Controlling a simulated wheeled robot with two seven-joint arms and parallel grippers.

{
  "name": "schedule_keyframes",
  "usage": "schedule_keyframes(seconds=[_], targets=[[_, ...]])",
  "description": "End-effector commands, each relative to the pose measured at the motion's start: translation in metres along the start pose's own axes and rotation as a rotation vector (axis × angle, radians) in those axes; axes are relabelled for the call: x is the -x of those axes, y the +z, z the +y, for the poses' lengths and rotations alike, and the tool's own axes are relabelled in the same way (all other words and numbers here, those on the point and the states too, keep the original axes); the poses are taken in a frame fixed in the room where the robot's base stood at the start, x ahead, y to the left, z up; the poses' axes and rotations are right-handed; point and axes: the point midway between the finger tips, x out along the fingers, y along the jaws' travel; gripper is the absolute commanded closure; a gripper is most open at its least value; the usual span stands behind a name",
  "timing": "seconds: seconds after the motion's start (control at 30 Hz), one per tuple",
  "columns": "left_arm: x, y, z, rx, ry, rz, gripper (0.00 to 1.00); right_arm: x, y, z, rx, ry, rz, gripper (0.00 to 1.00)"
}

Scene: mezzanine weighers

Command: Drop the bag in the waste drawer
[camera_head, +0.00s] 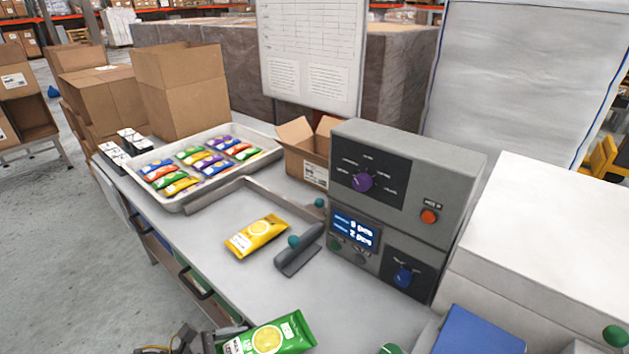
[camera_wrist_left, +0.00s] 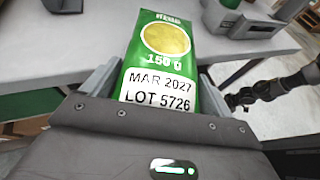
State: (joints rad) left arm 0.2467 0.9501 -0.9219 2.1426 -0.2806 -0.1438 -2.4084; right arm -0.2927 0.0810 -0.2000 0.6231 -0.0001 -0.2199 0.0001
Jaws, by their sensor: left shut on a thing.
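My left gripper (camera_wrist_left: 152,92) is shut on a green bag (camera_wrist_left: 165,45). The bag carries a yellow round picture and a white label reading "MAR 2027 LOT 5726". In the head view the green bag (camera_head: 270,336) is at the bottom edge, by the front of the bench, and the gripper is mostly cut off there. Drawer fronts with dark handles (camera_head: 196,286) run along the bench's left side. Which one is the waste drawer, I cannot tell. My right gripper is not clearly seen.
A yellow bag (camera_head: 257,236) lies on the bench beside a grey scoop-like piece (camera_head: 299,250). A tray (camera_head: 183,206) of coloured bags stands behind. A grey control box (camera_head: 408,165) and an open carton (camera_head: 303,165) stand on the bench. The floor (camera_head: 60,270) at left is clear.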

Motion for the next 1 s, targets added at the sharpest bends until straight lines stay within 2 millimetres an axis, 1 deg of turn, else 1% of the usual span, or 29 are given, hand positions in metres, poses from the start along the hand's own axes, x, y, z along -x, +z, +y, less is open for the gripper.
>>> schedule_keyframes(seconds=[0.07, 0.3, 0.33, 0.43, 0.67, 0.77, 0.87, 1.0], targets=[[-0.002, -0.004, 0.0, 0.0, 0.0, -0.001, 0.4, -0.003, 0.001, 0.0, 0.0, 0.0, -0.001, 0.64], [-0.002, -0.004, 0.0, -0.001, 0.0, -0.002, 0.4, -0.002, 0.007, -0.001, 0.0, -0.002, -0.008, 0.64], [-0.002, -0.004, 0.0, -0.001, 0.001, -0.002, 0.13, -0.002, 0.007, -0.002, 0.0, -0.002, -0.009, 0.64], [-0.002, -0.004, 0.0, -0.001, 0.001, -0.002, 0.0, -0.002, 0.009, -0.002, 0.0, -0.002, -0.011, 0.64], [-0.001, -0.005, 0.0, -0.001, 0.001, 0.0, 0.0, -0.002, 0.009, -0.002, 0.0, -0.002, -0.012, 0.64], [0.004, -0.006, 0.001, -0.001, 0.002, 0.001, 0.0, -0.005, 0.01, -0.002, 0.0, -0.003, -0.012, 0.64], [0.017, -0.008, 0.001, -0.003, 0.003, 0.002, 0.0, -0.011, 0.01, -0.003, -0.001, -0.003, -0.012, 0.64], [0.044, -0.01, 0.001, -0.003, 0.002, 0.004, 0.0, -0.022, 0.011, -0.003, -0.001, -0.003, -0.012, 0.64]])
